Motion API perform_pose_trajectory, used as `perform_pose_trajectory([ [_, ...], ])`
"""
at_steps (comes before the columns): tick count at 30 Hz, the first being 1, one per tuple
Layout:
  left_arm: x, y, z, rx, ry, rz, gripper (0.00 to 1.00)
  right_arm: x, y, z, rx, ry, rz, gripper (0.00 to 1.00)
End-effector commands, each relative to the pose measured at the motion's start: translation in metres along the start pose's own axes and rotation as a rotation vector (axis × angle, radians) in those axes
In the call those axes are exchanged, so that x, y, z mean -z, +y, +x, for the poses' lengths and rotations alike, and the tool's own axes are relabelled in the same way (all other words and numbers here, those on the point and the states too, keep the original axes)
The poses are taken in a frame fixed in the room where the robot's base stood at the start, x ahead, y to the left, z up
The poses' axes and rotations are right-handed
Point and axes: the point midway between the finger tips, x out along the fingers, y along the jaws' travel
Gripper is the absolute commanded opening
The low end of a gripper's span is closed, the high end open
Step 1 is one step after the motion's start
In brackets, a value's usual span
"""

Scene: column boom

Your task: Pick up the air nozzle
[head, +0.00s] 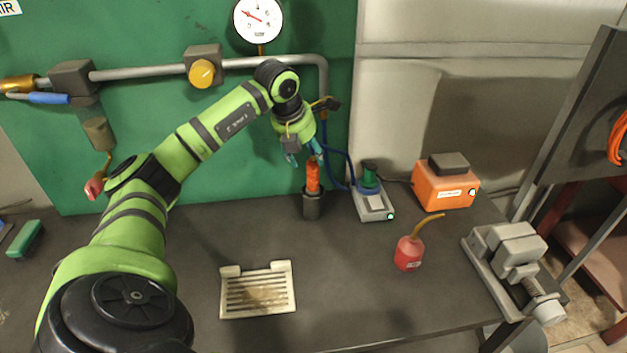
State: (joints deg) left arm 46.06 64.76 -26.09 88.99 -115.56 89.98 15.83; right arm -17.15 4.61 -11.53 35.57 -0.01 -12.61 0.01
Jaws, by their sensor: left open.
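The air nozzle appears to be the orange piece (313,177) standing upright in a small dark holder (313,205) at the back of the bench. Its top end is close to my left gripper and partly hidden by it. My left gripper (304,154) is open, with teal fingertips pointing down just above and slightly left of the orange piece. I cannot tell whether a fingertip touches it. A blue hose (350,170) hangs behind, right of the holder. My right gripper is not in view.
A metal pipe (140,73) with a gauge (258,20) and yellow knob (202,73) runs along the green wall. A small grey device (373,205), orange box (443,187), red oil can (408,253) and vise (510,255) stand right. A pale slotted tray (230,312) lies in front.

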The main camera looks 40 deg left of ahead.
Motion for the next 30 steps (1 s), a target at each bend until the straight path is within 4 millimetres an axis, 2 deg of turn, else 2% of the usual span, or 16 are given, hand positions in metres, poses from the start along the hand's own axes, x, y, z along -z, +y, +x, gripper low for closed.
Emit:
perform_pose_trajectory([
  [5, -0.004, 0.001, 0.022, 0.004, 0.006, -0.001, 0.59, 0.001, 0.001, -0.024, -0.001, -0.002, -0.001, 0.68],
  [9, -0.003, 0.001, 0.042, 0.004, 0.001, 0.000, 0.59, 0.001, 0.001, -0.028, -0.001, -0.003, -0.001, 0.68],
  [18, -0.003, 0.001, 0.049, 0.003, -0.002, 0.001, 0.59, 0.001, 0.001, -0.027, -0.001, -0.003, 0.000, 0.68],
  [22, -0.003, 0.001, 0.048, 0.003, -0.002, 0.001, 0.07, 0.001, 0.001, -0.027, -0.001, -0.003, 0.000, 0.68],
  [23, -0.003, 0.001, 0.048, 0.003, -0.001, 0.001, 0.00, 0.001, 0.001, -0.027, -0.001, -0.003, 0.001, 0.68],
  [30, -0.003, 0.001, 0.048, 0.003, -0.003, 0.001, 0.00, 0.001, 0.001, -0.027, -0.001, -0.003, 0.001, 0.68],
])
